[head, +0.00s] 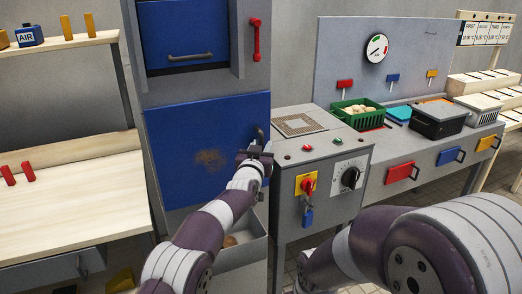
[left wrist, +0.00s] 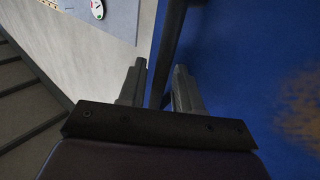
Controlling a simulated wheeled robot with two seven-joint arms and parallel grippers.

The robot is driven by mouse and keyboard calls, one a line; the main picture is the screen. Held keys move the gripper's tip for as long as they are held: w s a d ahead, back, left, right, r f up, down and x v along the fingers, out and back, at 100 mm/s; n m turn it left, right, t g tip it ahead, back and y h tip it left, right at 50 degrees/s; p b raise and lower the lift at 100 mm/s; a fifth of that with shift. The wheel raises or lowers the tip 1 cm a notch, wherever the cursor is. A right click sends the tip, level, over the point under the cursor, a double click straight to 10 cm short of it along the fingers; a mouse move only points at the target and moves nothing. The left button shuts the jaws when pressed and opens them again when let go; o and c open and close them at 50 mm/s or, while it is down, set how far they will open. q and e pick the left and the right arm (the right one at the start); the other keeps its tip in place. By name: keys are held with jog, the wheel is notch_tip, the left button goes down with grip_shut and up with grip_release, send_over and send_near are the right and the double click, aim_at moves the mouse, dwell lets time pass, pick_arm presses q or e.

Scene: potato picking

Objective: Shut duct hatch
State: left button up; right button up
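The lower blue hatch door (head: 200,150) is on the grey cabinet in the middle of the head view, with a brown stain on its face. I cannot tell whether it is fully closed. Its dark handle (head: 260,133) is at the right edge. My left gripper (head: 256,150) is at this handle. In the left wrist view the fingers (left wrist: 158,88) are apart, with the dark handle bar (left wrist: 170,45) running between them and the blue door (left wrist: 240,60) to the right. I cannot see clear contact. My right arm shows at lower right, but its gripper is out of view.
An upper blue panel (head: 184,32) with a bar handle is above. A red lever (head: 256,38) is beside it. A control box (head: 325,165) with a red switch and dial stands right of the door. A wooden shelf unit (head: 70,205) is at left. A grey bin (head: 243,250) sits below.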

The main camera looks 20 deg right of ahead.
pick_arm(q)
jog(key=shift+f, duration=0.8)
jog(key=shift+s+a+b, duration=0.15)
jog(key=shift+s+b, duration=0.1)
jog(key=shift+b, duration=0.05)
jog(key=r+b+v, duration=0.1)
jog(key=v, duration=1.1)
jog(key=shift+r, duration=0.25)
